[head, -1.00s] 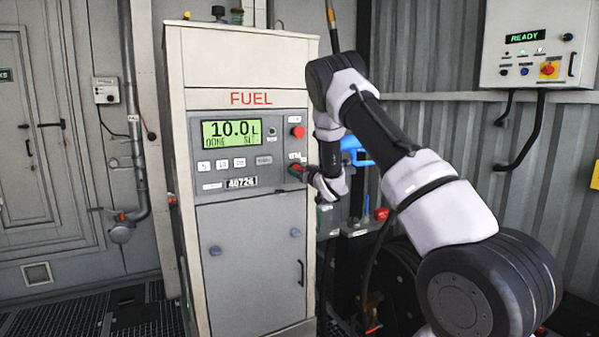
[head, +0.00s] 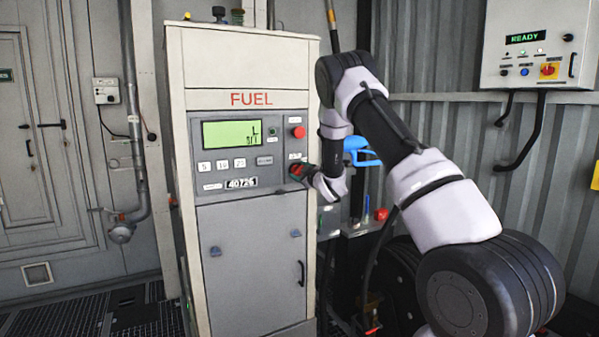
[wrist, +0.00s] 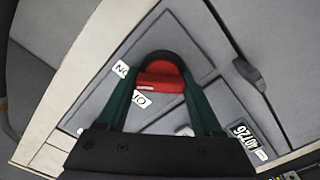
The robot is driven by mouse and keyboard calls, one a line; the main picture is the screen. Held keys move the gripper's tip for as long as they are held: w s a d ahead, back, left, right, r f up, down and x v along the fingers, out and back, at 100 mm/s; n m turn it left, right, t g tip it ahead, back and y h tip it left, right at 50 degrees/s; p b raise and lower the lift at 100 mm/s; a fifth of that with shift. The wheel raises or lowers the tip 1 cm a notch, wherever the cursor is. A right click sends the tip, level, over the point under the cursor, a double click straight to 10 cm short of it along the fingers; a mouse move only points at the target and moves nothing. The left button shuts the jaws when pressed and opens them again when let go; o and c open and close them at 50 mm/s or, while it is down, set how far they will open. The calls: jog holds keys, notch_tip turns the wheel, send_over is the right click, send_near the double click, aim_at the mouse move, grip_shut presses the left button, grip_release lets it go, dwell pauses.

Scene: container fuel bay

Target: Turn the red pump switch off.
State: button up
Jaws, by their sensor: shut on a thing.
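The red pump switch (wrist: 160,78) shows in the wrist view between the two dark green fingers of my gripper (wrist: 165,62). My gripper is shut on it. White labels (wrist: 138,98) lie beside the switch, partly hidden by a finger. In the head view my gripper (head: 300,172) is at the right side of the panel of the fuel pump (head: 250,235), below a round red button (head: 298,132). There the fingers cover most of the switch. The pump's green display (head: 231,134) shows no large number, only small characters at its right.
A blue nozzle (head: 358,150) stands to the right of the pump, behind my arm. A control box (head: 535,45) reading READY is on the right wall. A grey door (head: 25,130) is at the left. Open grated floor lies at the lower left.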

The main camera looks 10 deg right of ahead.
jog(key=n, duration=0.5)
jog(key=shift+d+r, duration=0.1)
jog(key=shift+d, duration=0.05)
jog(key=shift+r+n, duration=0.1)
jog(key=shift+n, duration=2.2)
jog(key=shift+d, duration=0.1)
jog(key=o, duration=1.4)
jog(key=shift+d, duration=0.1)
jog(key=shift+c, duration=0.2)
jog(key=shift+a, duration=0.2)
jog(key=v, duration=1.1)
